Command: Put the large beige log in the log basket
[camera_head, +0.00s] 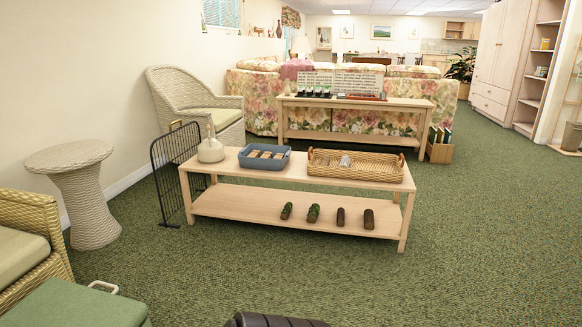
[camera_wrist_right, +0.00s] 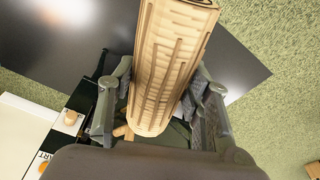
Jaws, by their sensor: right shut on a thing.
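The large beige log (camera_wrist_right: 172,65) shows in the right wrist view, with carved grooves along its side. My right gripper (camera_wrist_right: 160,95) is shut on it, with one finger on each side. The log and right gripper do not show in the head view. A wicker basket (camera_head: 355,178) with handles stands on the right of the pale table's top, with a small greyish thing inside. A blue bin (camera_head: 264,162) on the same top holds several beige and brown pieces. I cannot tell for sure which is the log basket. My left gripper is not in view.
The pale table (camera_head: 225,178) has dark green and brown logs (camera_head: 313,213) on its lower shelf. A black metal screen (camera_head: 175,172) stands at its left end. Below the held log are a dark surface (camera_wrist_right: 225,60) and a white board (camera_wrist_right: 25,130). Carpet in front is clear.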

